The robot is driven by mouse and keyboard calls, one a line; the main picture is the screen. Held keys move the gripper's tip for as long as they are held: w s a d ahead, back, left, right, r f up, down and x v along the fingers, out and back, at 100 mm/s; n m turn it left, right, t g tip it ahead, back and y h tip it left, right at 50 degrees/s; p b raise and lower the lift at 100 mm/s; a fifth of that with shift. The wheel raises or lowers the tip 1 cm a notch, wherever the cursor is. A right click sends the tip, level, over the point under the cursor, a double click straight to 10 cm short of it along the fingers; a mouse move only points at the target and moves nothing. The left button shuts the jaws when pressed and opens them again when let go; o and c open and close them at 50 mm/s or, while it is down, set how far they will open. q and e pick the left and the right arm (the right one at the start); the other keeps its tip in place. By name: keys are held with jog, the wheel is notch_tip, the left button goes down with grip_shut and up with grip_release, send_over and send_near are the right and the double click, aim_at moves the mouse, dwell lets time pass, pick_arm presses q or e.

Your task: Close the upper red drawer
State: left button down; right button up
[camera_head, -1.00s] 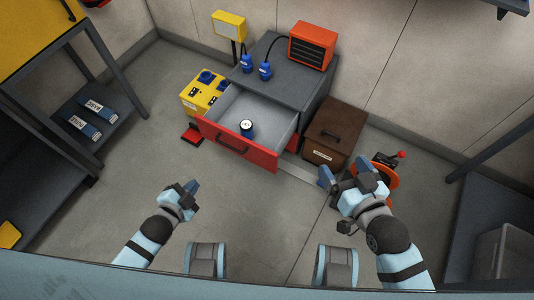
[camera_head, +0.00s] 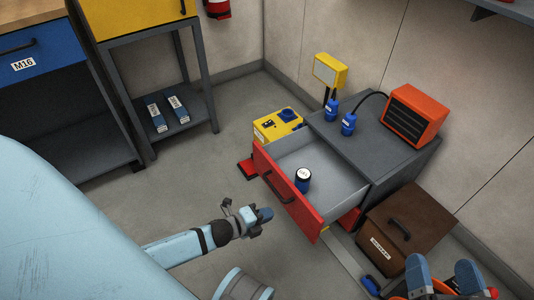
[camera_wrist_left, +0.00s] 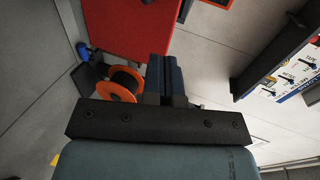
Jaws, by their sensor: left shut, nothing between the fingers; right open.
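The upper red drawer (camera_head: 301,211) of the grey cabinet (camera_head: 372,140) stands pulled out, with a dark bar handle (camera_head: 278,187) on its red front. A blue round can with a white top (camera_head: 303,181) stands inside it. My left gripper (camera_head: 265,214) is shut and empty, just in front of the drawer front, seemingly apart from it. In the left wrist view its closed fingers (camera_wrist_left: 165,78) point toward a red surface (camera_wrist_left: 125,25), which looks like the drawer front. My right gripper (camera_head: 442,272) is open at the lower right, partly cut off by the picture edge.
A brown box (camera_head: 408,225) stands right of the cabinet. An orange heater (camera_head: 414,115) and blue plugs (camera_head: 348,124) sit on the cabinet top. A yellow unit (camera_head: 277,124) stands behind the drawer's left side. The floor (camera_head: 190,190) left of the drawer is clear.

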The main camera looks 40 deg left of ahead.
pick_arm(q)
jog(key=b, duration=0.2)
send_near(299, 200)
notch_tip(299, 200, down, 3)
jog(key=w, duration=0.2)
jog(key=w+d, duration=0.1)
jog(key=w+d+b, duration=0.1)
jog(key=w, duration=0.1)
jog(key=shift+w+d+r, duration=0.15)
jog(key=shift+w+r, duration=0.05)
jog(key=shift+w, duration=0.1)
jog(key=shift+w+d+r+b, duration=0.15)
jog(key=shift+w+b, duration=0.15)
jog(key=shift+w, duration=0.05)
pick_arm(e)
jog(key=shift+w+d+f+n+g, duration=0.15)
jog(key=shift+f+n, duration=0.1)
jog(key=shift+f, duration=0.35)
jog(key=shift+w+f+n+g, duration=0.1)
jog(key=shift+w+f+n, duration=0.1)
jog(key=shift+f, duration=0.4)
jog(key=shift+w+d+f+n+g, duration=0.1)
jog(key=shift+f+n, duration=0.15)
jog(key=shift+f, duration=0.35)
jog(key=shift+r, duration=0.1)
